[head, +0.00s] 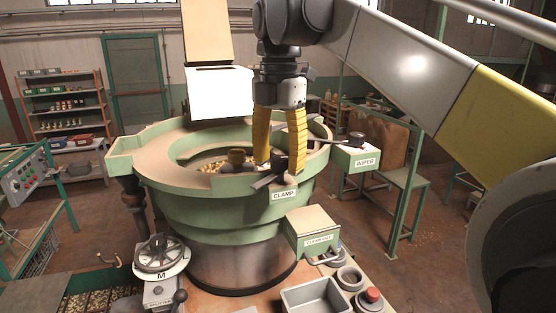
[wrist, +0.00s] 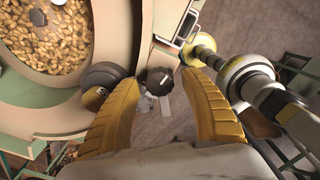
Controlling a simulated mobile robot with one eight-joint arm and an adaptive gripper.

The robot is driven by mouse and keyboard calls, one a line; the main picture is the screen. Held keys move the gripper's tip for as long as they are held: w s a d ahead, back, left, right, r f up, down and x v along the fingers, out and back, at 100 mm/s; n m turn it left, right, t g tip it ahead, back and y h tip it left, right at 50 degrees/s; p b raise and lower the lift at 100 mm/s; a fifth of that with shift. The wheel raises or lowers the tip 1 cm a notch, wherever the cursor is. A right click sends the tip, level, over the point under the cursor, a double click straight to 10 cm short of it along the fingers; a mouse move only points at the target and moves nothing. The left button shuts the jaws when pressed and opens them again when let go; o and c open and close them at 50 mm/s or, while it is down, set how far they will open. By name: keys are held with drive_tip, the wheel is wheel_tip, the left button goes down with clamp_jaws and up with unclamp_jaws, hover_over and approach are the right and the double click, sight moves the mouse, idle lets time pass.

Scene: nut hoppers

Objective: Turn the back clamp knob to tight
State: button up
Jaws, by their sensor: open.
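The green bowl hopper (head: 200,205) carries a CLAMP label (head: 283,194) on its rim at the near right. My gripper (head: 279,168) points down over this spot, its two yellow fingers apart. A dark knob (head: 280,163) shows between the fingers. In the wrist view, a dark knob with a pale line on top (wrist: 160,80) lies between the fingertips, with gaps at both sides. A larger dark round knob (wrist: 104,75) sits just left of it, partly behind the left finger. I cannot tell for sure which one is the back clamp knob.
The WIPER box (head: 365,158) with its lever stands right of the bowl. The CLEAN OUT box (head: 313,232), a grey tray (head: 317,296) and a handwheel (head: 160,254) are in front. A white panel (head: 221,92) rises behind the bowl. Nuts (wrist: 50,48) lie inside the bowl.

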clamp_jaws()
